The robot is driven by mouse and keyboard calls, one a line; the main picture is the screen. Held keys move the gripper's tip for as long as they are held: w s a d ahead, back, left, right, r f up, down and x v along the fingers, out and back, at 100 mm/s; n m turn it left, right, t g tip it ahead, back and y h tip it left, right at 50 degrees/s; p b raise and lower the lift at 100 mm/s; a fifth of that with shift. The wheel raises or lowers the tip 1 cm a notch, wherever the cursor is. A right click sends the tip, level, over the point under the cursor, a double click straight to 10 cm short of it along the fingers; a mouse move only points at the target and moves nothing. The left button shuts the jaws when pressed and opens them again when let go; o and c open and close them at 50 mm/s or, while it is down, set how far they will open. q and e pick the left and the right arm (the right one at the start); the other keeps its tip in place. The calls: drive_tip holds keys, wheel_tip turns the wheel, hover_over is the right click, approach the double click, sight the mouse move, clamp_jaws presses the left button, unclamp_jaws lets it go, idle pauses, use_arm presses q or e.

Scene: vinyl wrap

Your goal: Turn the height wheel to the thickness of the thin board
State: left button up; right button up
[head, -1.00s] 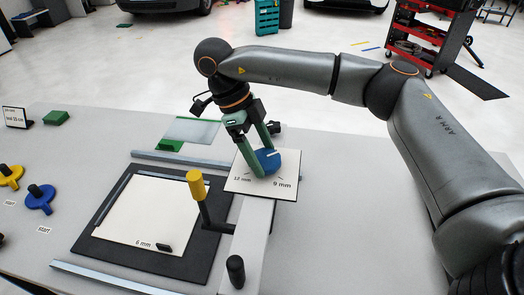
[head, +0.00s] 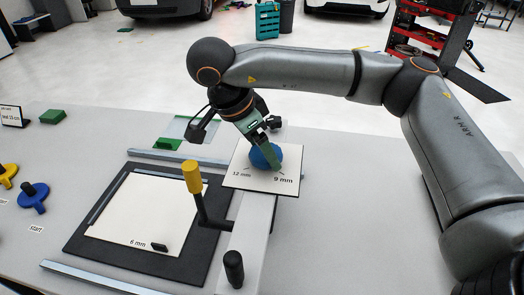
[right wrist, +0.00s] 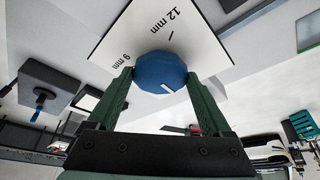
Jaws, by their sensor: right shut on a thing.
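The blue height wheel (head: 264,155) sits on a pale dial plate (head: 238,180) printed "12 mm" and "9 mm". My right gripper (head: 264,150) is shut on the wheel, one green finger on each side. The right wrist view shows the wheel (right wrist: 158,68) between the fingers (right wrist: 160,82), with a short white mark on its edge on the side toward my palm, away from the "12 mm" print. In the head view that mark is hidden. A pale board (head: 135,210) marked "6 mm" lies on the dark bed. My left gripper is not in view.
A crank with a yellow knob (head: 192,176) stands beside the dial plate. A black-knobbed lever (head: 234,268) is in front. Metal rails (head: 175,158) border the bed. Blue (head: 33,197) and yellow (head: 8,175) knobs lie at left. The table right of the plate is clear.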

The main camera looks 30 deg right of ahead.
drive_tip(key=shift+n, duration=0.5)
drive_tip(key=o, duration=1.2)
drive_tip(key=shift+c, duration=0.2)
drive_tip(key=shift+r, duration=0.1)
drive_tip(key=v, duration=1.2)
drive_tip(key=shift+s+r+p, duration=0.2)
drive_tip(key=shift+s+p, duration=0.05)
drive_tip(key=shift+p, duration=0.2)
